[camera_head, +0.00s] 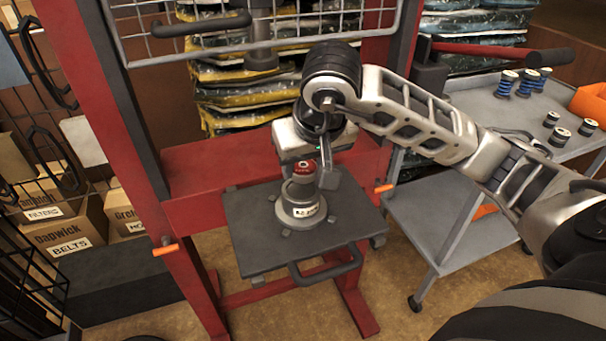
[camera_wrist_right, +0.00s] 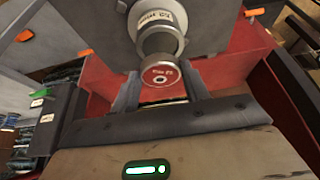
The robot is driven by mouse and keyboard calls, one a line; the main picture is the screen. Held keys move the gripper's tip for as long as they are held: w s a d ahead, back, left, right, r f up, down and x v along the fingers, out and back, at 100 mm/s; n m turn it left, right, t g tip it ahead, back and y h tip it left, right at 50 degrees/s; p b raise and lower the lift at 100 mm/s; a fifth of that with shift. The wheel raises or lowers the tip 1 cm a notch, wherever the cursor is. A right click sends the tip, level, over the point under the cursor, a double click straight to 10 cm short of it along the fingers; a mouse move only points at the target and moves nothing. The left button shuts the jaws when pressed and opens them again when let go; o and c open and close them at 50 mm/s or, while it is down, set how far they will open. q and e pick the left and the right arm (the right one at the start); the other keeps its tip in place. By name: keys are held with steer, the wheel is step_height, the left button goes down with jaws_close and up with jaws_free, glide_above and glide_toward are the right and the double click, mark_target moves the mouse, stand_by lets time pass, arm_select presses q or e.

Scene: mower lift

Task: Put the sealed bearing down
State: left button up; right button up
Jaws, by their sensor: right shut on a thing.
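The sealed bearing, a small round piece with a red face (camera_head: 304,167), is between the fingers of my right gripper (camera_head: 314,176). Its red face also shows in the right wrist view (camera_wrist_right: 161,77), with one finger on each side. It is over a grey stepped holder (camera_head: 301,208) with a white label, which stands on the dark press plate (camera_head: 249,243). The holder also shows in the right wrist view (camera_wrist_right: 158,22). I cannot tell whether the bearing touches the holder. My left gripper is not in view.
The red press frame (camera_head: 188,170) surrounds the plate, with a wire guard (camera_head: 180,45) above. A grey cart (camera_head: 440,225) at right bears several small spools (camera_head: 527,83) and an orange bin (camera_head: 590,103). Boxes (camera_head: 70,228) stand at left.

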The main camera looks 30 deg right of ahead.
mark_target(305, 174)
steer(key=f, duration=0.1)
steer(key=f+p, duration=0.1)
steer(key=f, duration=0.1)
steer(key=shift+w+a+f, duration=0.15)
steer(key=shift+a, duration=0.05)
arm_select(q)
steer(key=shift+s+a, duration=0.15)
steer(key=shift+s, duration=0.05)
arm_select(e)
steer(key=shift+f, duration=0.2)
steer(key=o, duration=1)
arm_select(q)
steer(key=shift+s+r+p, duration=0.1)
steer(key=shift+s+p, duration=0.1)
steer(key=shift+p, duration=0.2)
arm_select(e)
steer(key=shift+o, duration=0.2)
steer(key=v, duration=1.2)
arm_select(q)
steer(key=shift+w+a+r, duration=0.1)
